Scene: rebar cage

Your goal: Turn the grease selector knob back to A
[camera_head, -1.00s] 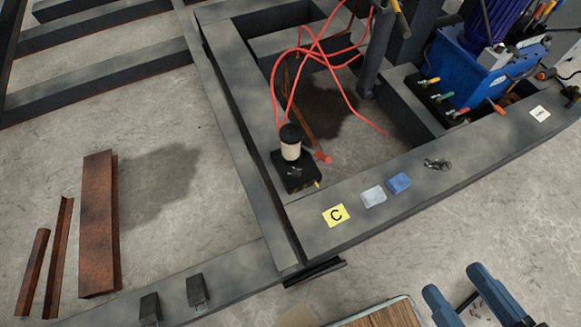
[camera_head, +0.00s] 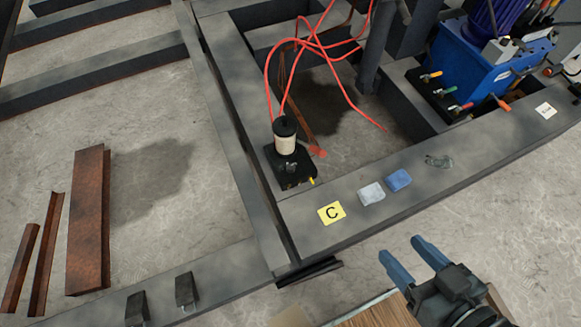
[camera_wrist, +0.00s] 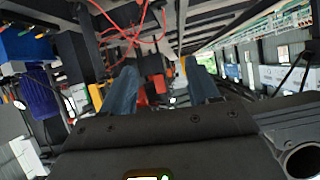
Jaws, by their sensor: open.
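The grease unit is a black box (camera_head: 290,172) with a cream, black-topped reservoir (camera_head: 285,144), standing upright on the grey beam in the head view. Small dark parts and a yellow tip show on the box, but the selector knob and its letter setting are too small to make out. My gripper (camera_head: 400,248) is to the right of and nearer than the unit, past the beam's front edge. Its two blue fingers are apart with nothing between them. The fingers also show in the wrist view (camera_wrist: 158,72), where I cannot make out the knob.
A yellow C label (camera_head: 331,213), a white block (camera_head: 371,193) and a blue block (camera_head: 399,180) lie on the front beam (camera_head: 300,240). Red hoses (camera_head: 318,45) loop above the unit. A blue hydraulic unit (camera_head: 470,75) stands at the back right.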

